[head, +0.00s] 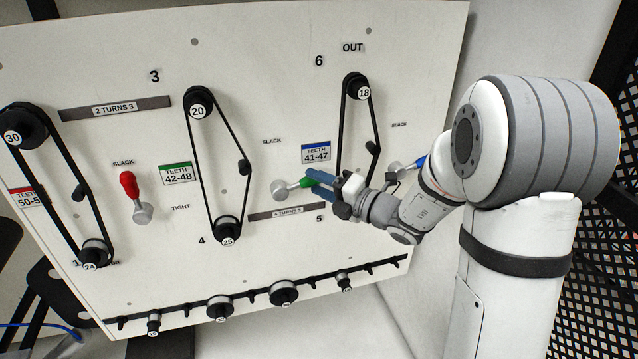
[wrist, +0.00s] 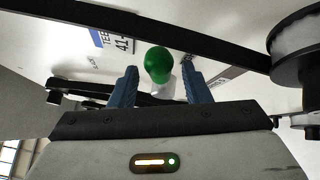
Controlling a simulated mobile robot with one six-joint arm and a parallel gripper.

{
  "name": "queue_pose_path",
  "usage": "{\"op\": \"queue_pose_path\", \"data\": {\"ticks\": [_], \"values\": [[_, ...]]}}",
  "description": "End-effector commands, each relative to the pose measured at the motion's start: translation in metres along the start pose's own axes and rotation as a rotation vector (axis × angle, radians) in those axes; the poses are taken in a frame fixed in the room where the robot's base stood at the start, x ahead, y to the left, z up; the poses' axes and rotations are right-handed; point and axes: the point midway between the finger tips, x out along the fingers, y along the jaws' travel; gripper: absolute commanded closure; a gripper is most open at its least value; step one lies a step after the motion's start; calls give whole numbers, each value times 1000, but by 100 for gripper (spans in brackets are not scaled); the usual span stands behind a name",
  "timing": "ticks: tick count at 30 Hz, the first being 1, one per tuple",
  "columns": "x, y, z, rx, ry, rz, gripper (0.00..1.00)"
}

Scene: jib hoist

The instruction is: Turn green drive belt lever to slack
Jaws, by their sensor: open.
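The green drive belt lever (head: 306,182) has a green knob on a grey arm, with its round grey pivot (head: 279,190) to the left on the white panel. The lever points right and slightly up. A SLACK label (head: 272,141) is above it. My gripper (head: 318,184) reaches in from the right with its blue fingers at the green knob. In the wrist view the green knob (wrist: 158,62) sits between the two open fingers (wrist: 160,88), with a visible gap to the right finger. Whether a finger touches the knob cannot be told.
A red lever (head: 129,184) points up at the left, and a blue lever (head: 420,162) is partly hidden behind my arm. Black belts run over pulleys (head: 228,229) on both sides. A row of spare pulleys (head: 284,293) hangs along the panel's bottom.

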Motion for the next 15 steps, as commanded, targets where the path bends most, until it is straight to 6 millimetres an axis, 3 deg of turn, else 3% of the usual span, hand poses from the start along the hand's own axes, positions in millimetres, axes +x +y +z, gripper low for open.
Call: {"op": "queue_pose_path", "data": {"ticks": [7,15], "values": [[1,0,0,-1,0,0,57],[1,0,0,-1,1,0,79]]}}
